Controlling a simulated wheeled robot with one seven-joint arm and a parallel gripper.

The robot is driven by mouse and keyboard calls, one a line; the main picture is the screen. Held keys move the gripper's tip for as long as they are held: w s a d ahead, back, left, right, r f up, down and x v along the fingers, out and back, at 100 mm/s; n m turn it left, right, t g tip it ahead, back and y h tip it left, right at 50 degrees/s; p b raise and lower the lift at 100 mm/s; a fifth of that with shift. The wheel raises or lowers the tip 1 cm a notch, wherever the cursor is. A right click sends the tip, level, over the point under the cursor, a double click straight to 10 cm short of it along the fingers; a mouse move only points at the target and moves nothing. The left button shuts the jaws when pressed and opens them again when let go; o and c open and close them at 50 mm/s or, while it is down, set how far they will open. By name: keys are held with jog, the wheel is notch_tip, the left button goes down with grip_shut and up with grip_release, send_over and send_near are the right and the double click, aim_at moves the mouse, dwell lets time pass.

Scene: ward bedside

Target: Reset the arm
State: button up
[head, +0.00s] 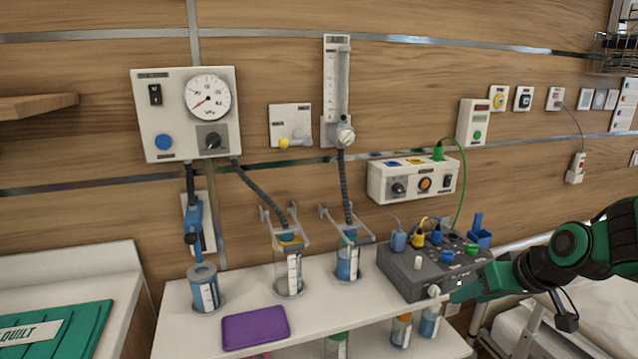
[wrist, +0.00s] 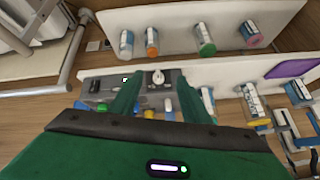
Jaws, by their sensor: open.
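My gripper (head: 460,290) is at the right front of the grey control box (head: 408,272) on the white shelf. In the wrist view my gripper (wrist: 156,84) has its two green fingers apart. A white knob (wrist: 157,77) on the box's front shows between them, and I cannot tell whether they touch it. The knob also shows in the head view (head: 433,291), just left of the fingertips. My dark and green arm reaches in from the right edge.
Several jars (head: 401,330) stand on the lower shelf. A gauge panel (head: 187,112) and a socket unit (head: 410,180) are on the wall. A bed (head: 535,325) is right.

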jog(key=s+d+m+g+h, duration=0.1)
jog(key=s+d+m+g, duration=0.2)
jog(key=s, duration=0.9)
jog(key=s+d+r+m+g+h, duration=0.1)
jog(key=s+d+m+g, duration=0.3)
jog(key=s, duration=0.8)
jog(key=shift+d+r, duration=0.2)
jog(key=shift+d, duration=0.55)
jog(key=shift+w, duration=0.1)
jog(key=shift+w+f, duration=0.25)
jog(key=shift+w, duration=0.35)
jog(key=shift+c, duration=0.3)
